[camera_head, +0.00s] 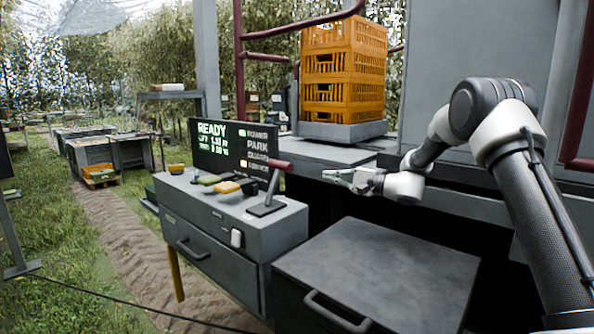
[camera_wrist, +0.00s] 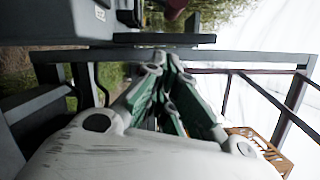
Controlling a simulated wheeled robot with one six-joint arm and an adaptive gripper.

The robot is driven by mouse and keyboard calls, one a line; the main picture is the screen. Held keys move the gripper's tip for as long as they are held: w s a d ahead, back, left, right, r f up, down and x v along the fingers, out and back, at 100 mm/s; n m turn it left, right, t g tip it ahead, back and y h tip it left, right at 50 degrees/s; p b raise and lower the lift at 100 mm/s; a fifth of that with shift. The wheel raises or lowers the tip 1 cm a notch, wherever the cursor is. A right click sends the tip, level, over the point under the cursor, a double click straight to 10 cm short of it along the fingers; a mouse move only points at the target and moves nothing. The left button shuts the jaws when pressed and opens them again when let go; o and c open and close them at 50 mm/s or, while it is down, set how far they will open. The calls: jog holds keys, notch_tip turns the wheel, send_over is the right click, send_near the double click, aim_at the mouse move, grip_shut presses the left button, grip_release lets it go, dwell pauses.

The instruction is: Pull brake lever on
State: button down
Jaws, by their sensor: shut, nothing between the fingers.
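The brake lever (camera_head: 271,186) stands on the right end of the grey control console (camera_head: 286,226). My gripper (camera_head: 328,175) is shut and empty. It is to the right of the lever with a clear gap and does not touch it. In the wrist view the green fingers (camera_wrist: 174,62) are together, and a dark red end, probably the lever handle (camera_wrist: 177,8), shows at the top edge.
A display (camera_head: 232,146) reading READY and PARK stands behind the console. Yellow and green controls lie on the console top. Stacked orange crates (camera_head: 344,70) stand behind my gripper. A grey drawer box (camera_head: 375,265) lies below it. Red rails (camera_head: 262,57) rise at the back.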

jog(key=shift+w+f, duration=0.15)
jog(key=shift+w, duration=0.3)
jog(key=shift+a, duration=0.1)
jog(key=w+a+r, duration=0.1)
jog(key=a, duration=1)
jog(key=shift+a+r, duration=0.15)
jog(key=shift+r, duration=0.25)
